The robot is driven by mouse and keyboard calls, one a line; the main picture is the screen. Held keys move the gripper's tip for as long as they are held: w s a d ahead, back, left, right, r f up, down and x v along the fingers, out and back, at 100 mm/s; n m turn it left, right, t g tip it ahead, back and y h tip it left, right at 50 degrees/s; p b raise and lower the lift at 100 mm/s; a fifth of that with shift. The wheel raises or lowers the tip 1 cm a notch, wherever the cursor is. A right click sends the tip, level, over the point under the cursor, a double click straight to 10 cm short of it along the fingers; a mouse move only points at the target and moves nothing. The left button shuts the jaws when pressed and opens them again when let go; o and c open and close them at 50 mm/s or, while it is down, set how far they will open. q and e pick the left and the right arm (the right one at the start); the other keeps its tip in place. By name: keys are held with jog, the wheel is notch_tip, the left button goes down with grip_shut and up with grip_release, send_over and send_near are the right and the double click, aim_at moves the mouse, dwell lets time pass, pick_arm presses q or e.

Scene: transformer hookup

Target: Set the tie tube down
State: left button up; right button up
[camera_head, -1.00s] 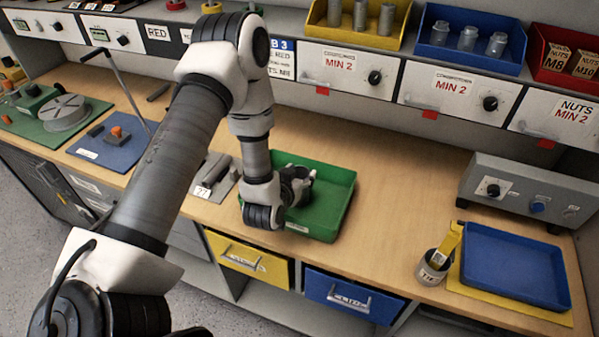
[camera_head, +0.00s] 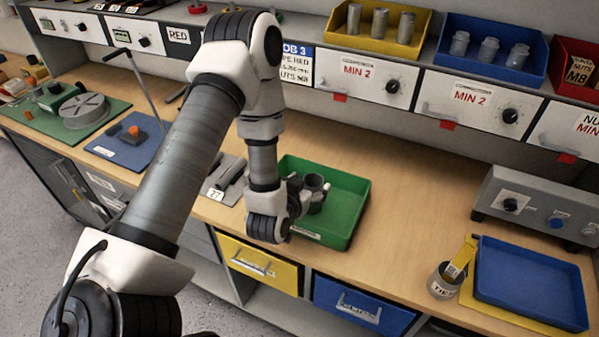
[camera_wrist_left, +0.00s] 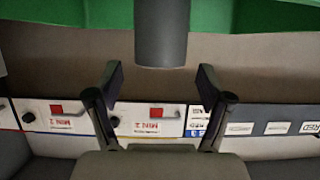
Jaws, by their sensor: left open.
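A dark grey tube (camera_head: 314,184), which I take as the tie tube, stands upright in the green tray (camera_head: 350,205) on the bench. My left gripper (camera_head: 300,197) is at the tray's left side, low and just beside the tube. In the left wrist view the tube (camera_wrist_left: 161,35) lies ahead of my open left gripper (camera_wrist_left: 161,78), in line with the gap between the fingers. The fingers look apart from the tube and hold nothing. The gripper partly hides the tube's lower part in the head view. My right gripper is not in view.
A can (camera_head: 442,281) with a yellow piece stands by the blue tray (camera_head: 530,283) at the right. A grey block marked 27 (camera_head: 224,182) lies left of my gripper. A grey control box (camera_head: 540,205) stands further back. Bench right of the green tray is clear.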

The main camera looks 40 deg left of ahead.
pick_arm(q)
jog(key=p+v, duration=0.4)
jog(key=v, duration=0.1)
jog(key=p+v, duration=0.2)
jog(key=v, duration=0.1)
jog(key=shift+r, duration=0.4)
jog(key=s+d+f+m+g+h, duration=0.1)
jog(key=s+d+f+g, duration=0.3)
jog(key=s+f+g, duration=0.2)
jog(key=s+d+f+m+g+h, duration=0.1)
jog(key=s+d+f+g, duration=0.3)
jog(key=s, duration=0.9)
notch_tip(320, 180, down, 6)
jog(key=g+h, duration=0.1)
jog(key=g, duration=0.2)
jog(key=shift+d+p, duration=0.25)
jog(key=shift+p, duration=0.15)
